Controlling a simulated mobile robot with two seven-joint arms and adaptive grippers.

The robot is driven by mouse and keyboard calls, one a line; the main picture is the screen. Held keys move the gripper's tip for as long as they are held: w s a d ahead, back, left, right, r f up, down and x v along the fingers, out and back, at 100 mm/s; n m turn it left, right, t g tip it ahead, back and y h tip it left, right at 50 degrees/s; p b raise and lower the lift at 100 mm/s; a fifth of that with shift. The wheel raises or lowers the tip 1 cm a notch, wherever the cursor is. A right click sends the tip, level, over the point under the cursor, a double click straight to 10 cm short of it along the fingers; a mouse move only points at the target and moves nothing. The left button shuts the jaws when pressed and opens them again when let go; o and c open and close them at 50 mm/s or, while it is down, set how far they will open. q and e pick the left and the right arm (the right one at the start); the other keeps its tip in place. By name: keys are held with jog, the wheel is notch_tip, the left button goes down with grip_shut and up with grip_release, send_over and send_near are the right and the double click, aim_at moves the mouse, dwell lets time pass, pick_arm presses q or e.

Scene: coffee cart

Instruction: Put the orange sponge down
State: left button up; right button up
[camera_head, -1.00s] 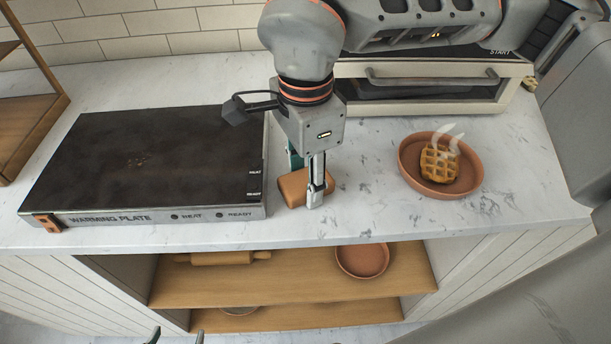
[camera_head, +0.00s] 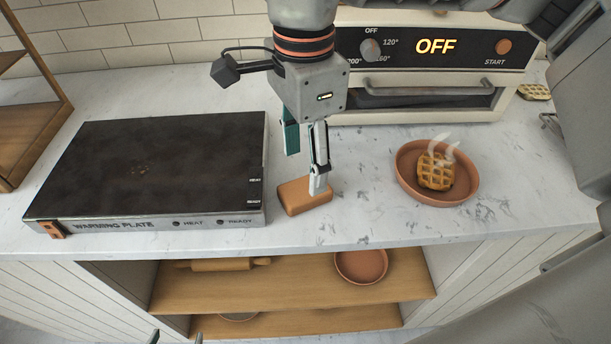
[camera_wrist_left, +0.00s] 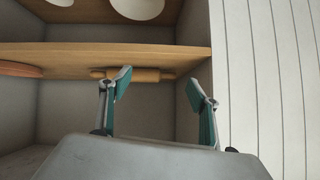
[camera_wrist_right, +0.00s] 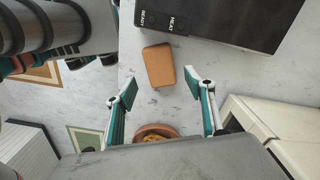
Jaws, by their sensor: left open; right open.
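The orange sponge (camera_head: 302,198) lies flat on the marble counter, just right of the warming plate's front corner. It also shows in the right wrist view (camera_wrist_right: 159,66), beyond the fingertips and apart from them. My right gripper (camera_head: 305,163) is open and empty just above and behind the sponge; its fingers also show in the right wrist view (camera_wrist_right: 160,90). My left gripper (camera_wrist_left: 160,85) is open and empty, low in front of the cart's shelves. In the head view only its fingertips (camera_head: 176,337) show at the bottom edge.
The warming plate (camera_head: 150,165) stands left of the sponge. A terracotta plate (camera_head: 462,198) with a steaming waffle (camera_head: 435,172) sits to the right. An oven (camera_head: 430,70) reading OFF stands behind. The shelf below holds a rolling pin (camera_head: 230,264) and a terracotta dish (camera_head: 361,264).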

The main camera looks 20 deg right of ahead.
aim_at(305, 188)
jog(key=shift+r, duration=2.6)
